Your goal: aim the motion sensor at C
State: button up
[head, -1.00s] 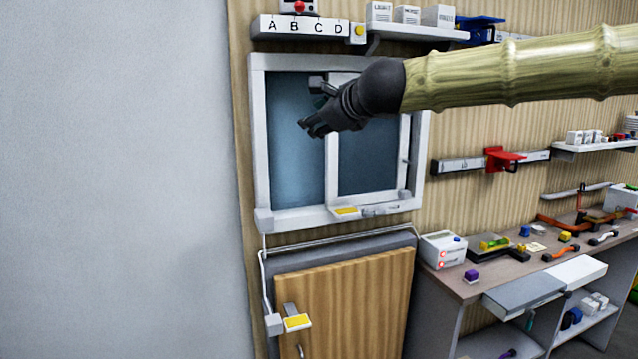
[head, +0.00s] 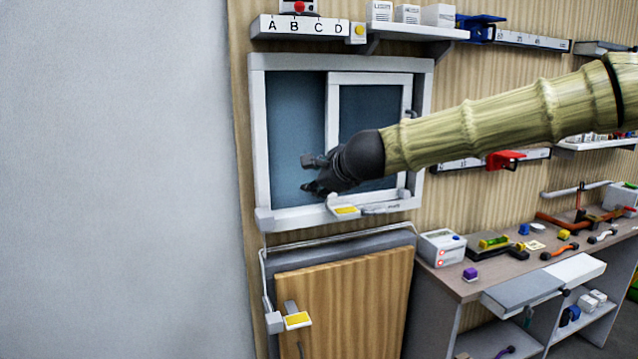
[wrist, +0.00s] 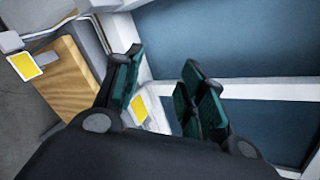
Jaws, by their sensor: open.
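My gripper (head: 308,174) is open and empty, in front of the lower window, well below the strip. Its spread fingers (wrist: 160,92) show in the wrist view.
The sliding window (head: 300,110) has a yellow-marked tab (head: 345,210) on its sill, close below my gripper. A wooden door panel (head: 345,300) with another yellow-marked tab (head: 297,320) is below. A cluttered workbench (head: 465,290) stands at right. The left is bare wall.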

jog(key=shift+f, duration=0.6)
